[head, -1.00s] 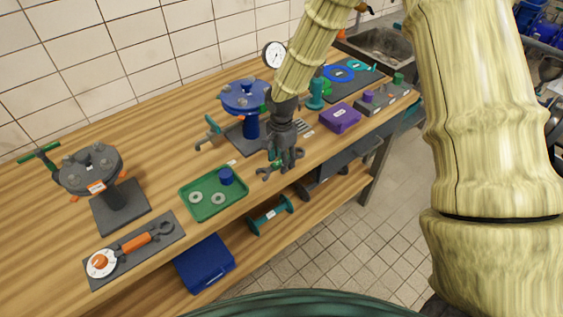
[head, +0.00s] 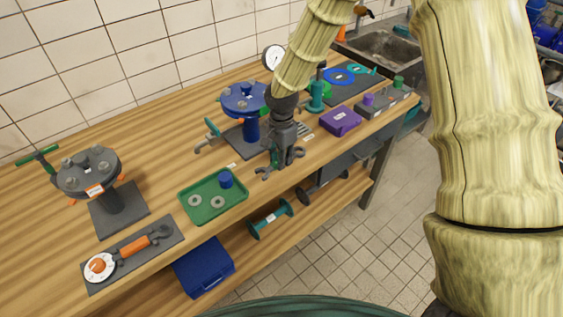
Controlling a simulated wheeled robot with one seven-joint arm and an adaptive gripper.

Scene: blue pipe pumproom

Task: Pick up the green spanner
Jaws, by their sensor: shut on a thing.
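My gripper (head: 278,160) is over the front part of the wooden workbench, to the right of the green tray. It is shut on the green spanner (head: 274,157). Only a small green part of the spanner shows between the dark fingers, and the fingers hide most of it. A grey end that seems to be the spanner's jaw (head: 265,173) sticks out at lower left. I cannot tell whether the spanner touches the bench or is clear of it.
A green tray (head: 185,205) holds a blue cylinder and grey rings. A blue flanged stand (head: 247,100) is close behind my gripper. A purple box (head: 340,121) lies to the right. An orange spanner (head: 135,245) lies on a dark mat at front left. The bench's front edge is close.

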